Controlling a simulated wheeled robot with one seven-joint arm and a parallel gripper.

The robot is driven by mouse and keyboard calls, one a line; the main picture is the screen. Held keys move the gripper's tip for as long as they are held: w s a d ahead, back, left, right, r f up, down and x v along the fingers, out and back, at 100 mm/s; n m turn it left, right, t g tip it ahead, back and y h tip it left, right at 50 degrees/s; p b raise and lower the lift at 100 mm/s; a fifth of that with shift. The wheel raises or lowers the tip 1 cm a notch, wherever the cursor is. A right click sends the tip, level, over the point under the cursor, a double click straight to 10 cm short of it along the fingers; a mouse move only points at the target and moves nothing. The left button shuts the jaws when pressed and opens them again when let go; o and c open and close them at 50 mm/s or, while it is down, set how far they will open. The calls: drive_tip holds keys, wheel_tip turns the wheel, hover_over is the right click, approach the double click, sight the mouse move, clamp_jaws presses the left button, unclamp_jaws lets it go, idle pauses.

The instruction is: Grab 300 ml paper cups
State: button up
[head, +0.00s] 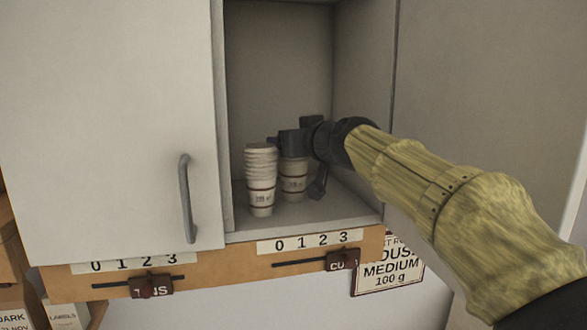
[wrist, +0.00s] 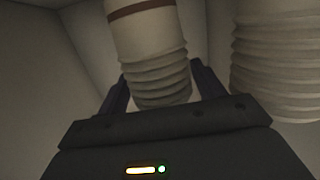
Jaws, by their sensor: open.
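Two stacks of white paper cups with brown bands stand upright inside the open cupboard. The left stack (head: 261,180) is in full view; the right stack (head: 293,184) has its top partly hidden by my gripper (head: 288,143). In the wrist view, my gripper (wrist: 162,88) is open, with one dark finger on each side of the right stack (wrist: 148,35). Gaps show between the fingers and the cups. The other stack (wrist: 275,60) stands close outside the finger at the right of the wrist view. I cannot read a volume on the cups.
The cupboard shelf (head: 325,212) is bare to the right of the stacks. A closed door (head: 110,120) with a grey handle (head: 187,198) is at the left. Below are a slider rail (head: 300,262) numbered 0 to 3 and a "MEDIUM 100 g" sign (head: 390,270).

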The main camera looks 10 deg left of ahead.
drive_tip(key=shift+a, duration=0.1)
drive_tip(key=c, duration=1.1)
wheel_tip(320, 180, up, 18)
drive_tip(key=p, duration=0.6)
